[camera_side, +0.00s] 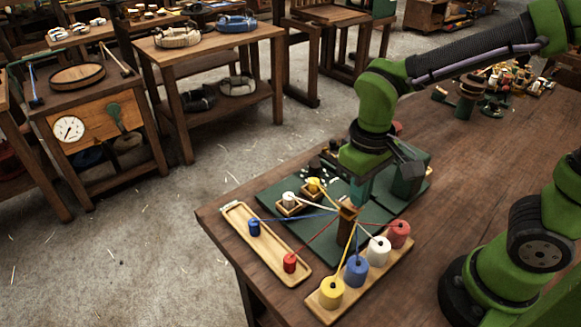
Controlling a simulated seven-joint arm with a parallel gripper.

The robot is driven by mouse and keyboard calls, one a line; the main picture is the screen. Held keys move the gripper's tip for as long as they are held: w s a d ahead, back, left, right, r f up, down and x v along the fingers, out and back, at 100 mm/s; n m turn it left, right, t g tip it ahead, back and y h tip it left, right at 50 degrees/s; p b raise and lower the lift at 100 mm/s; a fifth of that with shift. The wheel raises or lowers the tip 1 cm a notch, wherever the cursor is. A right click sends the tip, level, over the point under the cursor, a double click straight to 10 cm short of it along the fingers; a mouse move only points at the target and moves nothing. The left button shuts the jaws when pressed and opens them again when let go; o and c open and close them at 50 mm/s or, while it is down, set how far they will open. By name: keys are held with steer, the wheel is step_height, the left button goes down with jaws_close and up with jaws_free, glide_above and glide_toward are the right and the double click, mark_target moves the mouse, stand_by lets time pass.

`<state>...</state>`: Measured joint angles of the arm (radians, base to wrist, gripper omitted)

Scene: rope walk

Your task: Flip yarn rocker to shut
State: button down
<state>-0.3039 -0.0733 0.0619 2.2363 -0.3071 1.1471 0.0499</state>
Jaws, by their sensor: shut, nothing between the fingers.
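My gripper (355,192) points down over the green board (275,208), close behind the brown wooden post (347,222). Its fingers are shut and small in the picture; whether they touch the post cannot be told. Two small wooden blocks stand on the board left of the gripper, one with a white top (289,199) and one with a yellow top (314,186). Which part is the yarn rocker, and how it is tilted, I cannot tell. Blue, red, yellow and white yarns run to the post.
A wooden rack (318,301) with yellow, blue, white and red spools stands at the front. A long wooden tray (265,242) at the left holds a blue spool (254,228) and a red spool (290,262).

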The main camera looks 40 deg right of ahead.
steer(key=shift+f, duration=0.6)
step_height(320, 180, up, 8)
stand_by(0.9)
steer(key=shift+w+a+f+t, duration=0.1)
steer(key=shift+w+f+t, duration=0.05)
steer(key=shift+f+t, duration=0.2)
steer(key=s+d+r+m+t+y, duration=0.2)
steer(key=d+r+m+t, duration=0.1)
steer(key=d+t, duration=0.3)
steer(key=shift+s+d+r+m, duration=0.3)
steer(key=shift+d+r+m, duration=0.05)
steer(key=shift+d+m, duration=0.15)
